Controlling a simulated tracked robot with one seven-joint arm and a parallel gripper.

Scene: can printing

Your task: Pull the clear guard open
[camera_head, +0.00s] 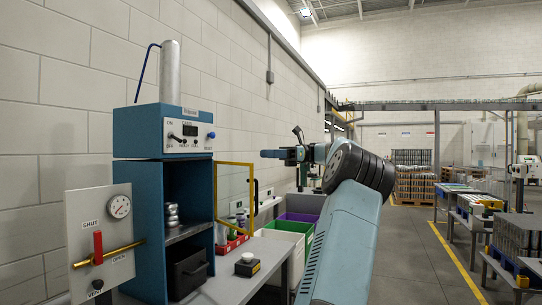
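The clear guard (252,200) is a see-through panel in a yellow frame. It stands swung out to the right of the blue cabinet (141,235), so the cabinet's front opening is uncovered. Inside, metal cans (172,215) sit on a shelf, with a dark box (187,272) below. My gripper (264,153) points left, in the picture just right of the guard's upper right corner. It appears apart from the frame, though depth is hard to judge. Its fingers are too small to tell open from shut.
A control box (188,135) with knobs tops the cabinet. A panel with a red lever (98,247) and gauge stands at left. On the bench are a black-and-yellow button box (247,264) and a red tray (230,246). Green and white bins (283,235) stand beyond. The right aisle floor is open.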

